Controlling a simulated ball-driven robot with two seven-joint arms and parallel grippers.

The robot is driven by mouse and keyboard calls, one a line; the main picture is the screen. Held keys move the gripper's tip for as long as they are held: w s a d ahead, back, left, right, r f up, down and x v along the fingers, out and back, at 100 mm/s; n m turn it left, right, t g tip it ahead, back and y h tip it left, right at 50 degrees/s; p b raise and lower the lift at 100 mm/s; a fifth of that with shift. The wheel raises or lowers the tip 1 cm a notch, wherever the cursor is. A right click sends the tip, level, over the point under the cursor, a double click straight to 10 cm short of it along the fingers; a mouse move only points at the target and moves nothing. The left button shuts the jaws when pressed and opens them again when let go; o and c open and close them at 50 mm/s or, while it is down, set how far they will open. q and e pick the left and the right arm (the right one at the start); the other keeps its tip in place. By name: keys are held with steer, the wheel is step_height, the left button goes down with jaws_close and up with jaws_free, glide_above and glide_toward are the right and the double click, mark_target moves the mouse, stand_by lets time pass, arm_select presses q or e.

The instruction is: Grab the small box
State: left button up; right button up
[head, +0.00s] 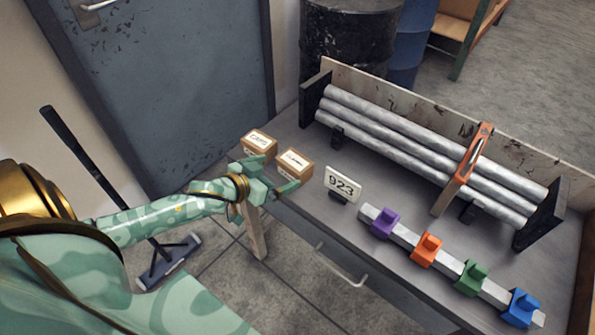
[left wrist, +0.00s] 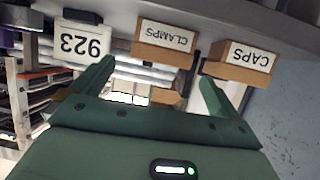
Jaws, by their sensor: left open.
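Two small cardboard boxes stand side by side at the left end of the grey bench. One is labelled CAPS (head: 259,141) and the other CLAMPS (head: 295,162). In the left wrist view, upside down, the CLAMPS box (left wrist: 164,42) shows beyond the gap between my fingers, and the CAPS box (left wrist: 240,61) is to the right. My left gripper (head: 277,174) is open and empty at the bench's front edge, its fingers pointing towards the boxes. In the left wrist view its green fingers (left wrist: 157,72) are spread wide. My right gripper is not in view.
A white 923 sign (head: 342,185) stands just right of the CLAMPS box. A rail (head: 400,230) with coloured blocks lies farther right. A broom (head: 165,262) stands left of the bench.

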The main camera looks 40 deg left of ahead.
mark_target(286, 165)
arm_select(q)
steer(key=x, duration=0.2)
steer(key=b+x, duration=0.1)
steer(key=x, duration=0.1)
steer(key=shift+a, duration=0.3)
steer(key=shift+w+d+b, duration=0.15)
steer(key=shift+w+b, duration=0.15)
steer(key=shift+w, duration=0.25)
steer(key=b+x, duration=0.2)
steer(key=x, duration=0.2)
steer(key=shift+w+d+f+b, duration=0.15)
steer(key=shift+w+d+b, duration=0.05)
steer(key=shift+w+b, duration=0.2)
steer(key=shift+w, duration=0.1)
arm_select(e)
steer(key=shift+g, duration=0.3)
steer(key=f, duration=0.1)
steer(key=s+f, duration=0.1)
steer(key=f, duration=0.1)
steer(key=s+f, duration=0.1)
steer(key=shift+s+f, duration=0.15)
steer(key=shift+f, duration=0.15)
arm_select(q)
steer(key=c, duration=0.9)
steer(key=shift+c, duration=1)
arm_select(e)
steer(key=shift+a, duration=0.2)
arm_select(q)
steer(key=shift+r, duration=0.25)
